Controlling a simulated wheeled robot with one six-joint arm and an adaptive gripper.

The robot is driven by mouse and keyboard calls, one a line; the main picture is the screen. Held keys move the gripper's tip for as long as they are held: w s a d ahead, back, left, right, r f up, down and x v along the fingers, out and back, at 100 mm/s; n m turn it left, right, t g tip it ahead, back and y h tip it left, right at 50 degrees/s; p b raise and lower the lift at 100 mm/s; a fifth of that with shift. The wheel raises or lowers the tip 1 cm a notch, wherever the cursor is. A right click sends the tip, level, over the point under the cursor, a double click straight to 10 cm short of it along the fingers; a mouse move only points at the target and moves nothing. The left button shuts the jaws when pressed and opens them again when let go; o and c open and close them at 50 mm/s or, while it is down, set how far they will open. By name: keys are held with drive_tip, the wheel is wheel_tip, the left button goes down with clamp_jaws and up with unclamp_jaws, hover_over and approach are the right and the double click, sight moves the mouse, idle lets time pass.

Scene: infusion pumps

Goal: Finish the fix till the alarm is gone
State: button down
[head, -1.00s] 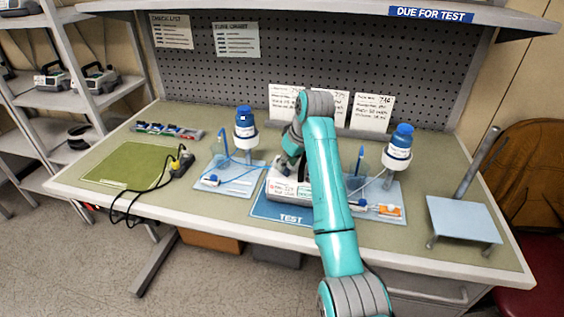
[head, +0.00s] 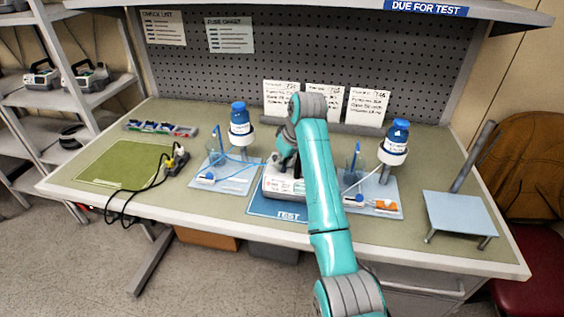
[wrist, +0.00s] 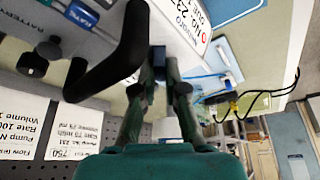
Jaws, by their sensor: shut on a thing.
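The white infusion pump (head: 276,187) stands on the blue TEST mat (head: 262,207) at the middle of the bench. In the wrist view its casing (wrist: 188,18) fills the top, with a black handle (wrist: 118,62), a dark knob (wrist: 32,65) and a BATTERY label. My gripper (wrist: 160,72) is shut on a small dark-blue piece (wrist: 159,56) close to the pump casing. I cannot tell whether that piece is still attached to the pump. In the head view my gripper (head: 288,163) is at the pump's top, partly hidden by my arm.
Blue-capped bottles stand left (head: 239,125) and right (head: 396,142) of the pump, with trays and tubing. A power strip (head: 177,158) with black cables lies beside the green mat (head: 118,165). A fuse tray (head: 160,128) sits behind. A small stand (head: 460,213) is at right.

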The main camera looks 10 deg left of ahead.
drive_tip(key=m+t+h, duration=0.1)
drive_tip(key=m, duration=0.4)
drive_tip(key=m+h, duration=0.1)
drive_tip(key=m, duration=0.1)
drive_tip(key=m+h, duration=0.1)
drive_tip(key=m, duration=0.2)
drive_tip(key=shift+a+t+h, duration=0.1)
drive_tip(key=shift+t+h, duration=0.2)
drive_tip(key=shift+m, duration=0.4)
drive_tip(key=c, duration=1.2)
unclamp_jaws()
